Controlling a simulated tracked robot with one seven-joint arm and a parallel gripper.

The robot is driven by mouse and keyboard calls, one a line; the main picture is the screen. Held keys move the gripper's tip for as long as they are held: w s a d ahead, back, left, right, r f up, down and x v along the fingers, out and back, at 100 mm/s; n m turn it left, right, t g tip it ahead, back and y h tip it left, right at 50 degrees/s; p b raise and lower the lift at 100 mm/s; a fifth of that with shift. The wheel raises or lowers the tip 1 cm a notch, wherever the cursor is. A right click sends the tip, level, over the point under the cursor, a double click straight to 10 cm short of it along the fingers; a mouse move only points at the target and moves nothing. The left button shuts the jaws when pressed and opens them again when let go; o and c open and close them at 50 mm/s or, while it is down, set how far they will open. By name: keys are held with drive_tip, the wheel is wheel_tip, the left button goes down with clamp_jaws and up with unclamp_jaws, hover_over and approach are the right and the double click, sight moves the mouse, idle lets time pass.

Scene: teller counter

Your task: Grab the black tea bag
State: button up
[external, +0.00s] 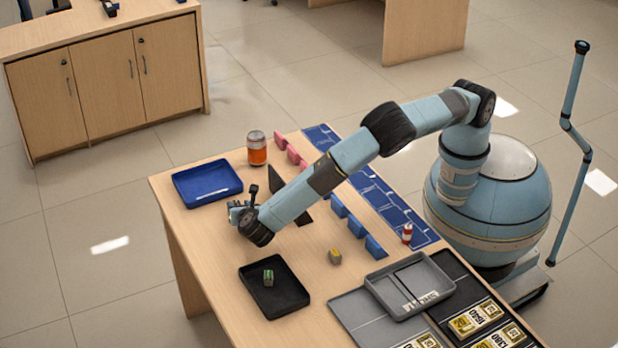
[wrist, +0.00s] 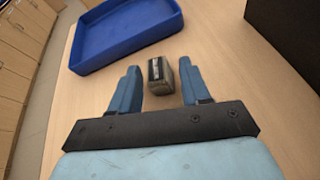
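A small block-like packet, dark on its near-left side with a pale label band and greyish on the other, lies in the wrist view; I take it for the black tea bag (wrist: 158,80). My gripper (wrist: 159,72) is open, its two blue fingers on either side of the packet in the picture. The packet sits nearer the right finger, with gaps visible on both sides. I cannot tell whether the fingertips are level with it or above it. In the external view my gripper (external: 241,210) is low over the table's left part, and the packet is hidden there.
A blue tray (external: 183,200) lies beyond my gripper. A dark upright panel (external: 277,177) stands close on the right. A black tray (external: 288,304) holds a green packet (external: 268,277). A yellow packet (external: 335,256) and a grey tray (external: 443,291) lie further right.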

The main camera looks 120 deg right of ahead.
clamp_jaws()
idle(0.3)
drive_tip(key=shift+r, duration=0.15)
